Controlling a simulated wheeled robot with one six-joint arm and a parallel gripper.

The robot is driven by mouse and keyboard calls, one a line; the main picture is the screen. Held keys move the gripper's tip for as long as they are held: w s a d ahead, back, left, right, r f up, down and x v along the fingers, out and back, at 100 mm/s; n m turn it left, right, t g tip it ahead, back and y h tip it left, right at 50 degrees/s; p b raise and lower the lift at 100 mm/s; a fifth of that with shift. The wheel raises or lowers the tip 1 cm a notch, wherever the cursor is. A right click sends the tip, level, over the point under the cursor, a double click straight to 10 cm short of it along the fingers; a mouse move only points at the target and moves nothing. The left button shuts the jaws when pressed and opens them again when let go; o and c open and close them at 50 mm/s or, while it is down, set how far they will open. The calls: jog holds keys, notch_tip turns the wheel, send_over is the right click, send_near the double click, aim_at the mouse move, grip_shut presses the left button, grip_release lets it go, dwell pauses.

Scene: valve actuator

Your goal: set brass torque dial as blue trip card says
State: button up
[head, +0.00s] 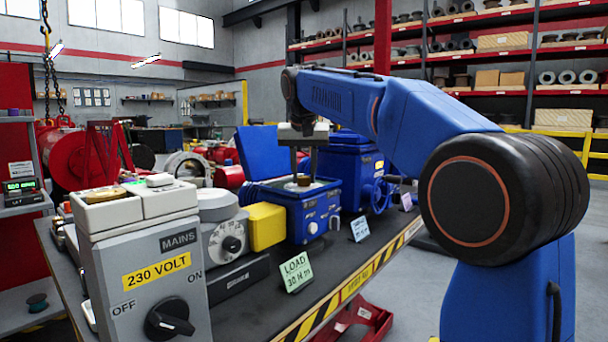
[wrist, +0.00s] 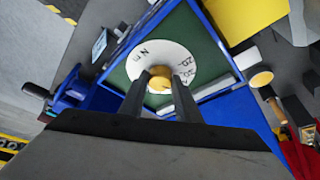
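The brass torque dial (wrist: 159,84) is a round brass knob on a white scale disc (wrist: 170,60) inside the open blue actuator box. It also shows in the head view as a small brown knob (head: 304,181). Some scale marks show, but I cannot read the setting. My gripper (wrist: 161,78) points down over the dial, its fingers apart on either side of the knob. In the head view, my gripper's fingertips (head: 304,173) end just above the knob; contact is not visible. The pale blue trip card (head: 360,228) stands in front of the actuators, its text too small to read surely.
A green card (head: 297,272) reads LOAD 30 N m. A grey mains box (head: 145,255), a grey unit with a dial (head: 228,240) and a yellow block (head: 266,226) stand left of the blue actuator box (head: 308,213). Another blue actuator with a handwheel (head: 376,193) stands right.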

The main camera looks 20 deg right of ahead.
jog(key=shift+n, duration=0.3)
jog(key=shift+d+n+y, duration=0.15)
jog(key=shift+n+y, duration=0.4)
jog(key=shift+n, duration=0.7)
jog(key=shift+d+n+y, duration=0.1)
jog(key=shift+n+y, duration=0.45)
jog(key=shift+n, duration=0.7)
jog(key=o, duration=1)
jog(key=shift+o, duration=0.2)
jog(key=shift+r, duration=0.1)
jog(key=v, duration=1.7)
jog(key=shift+s, duration=0.2)
jog(key=shift+d, duration=0.1)
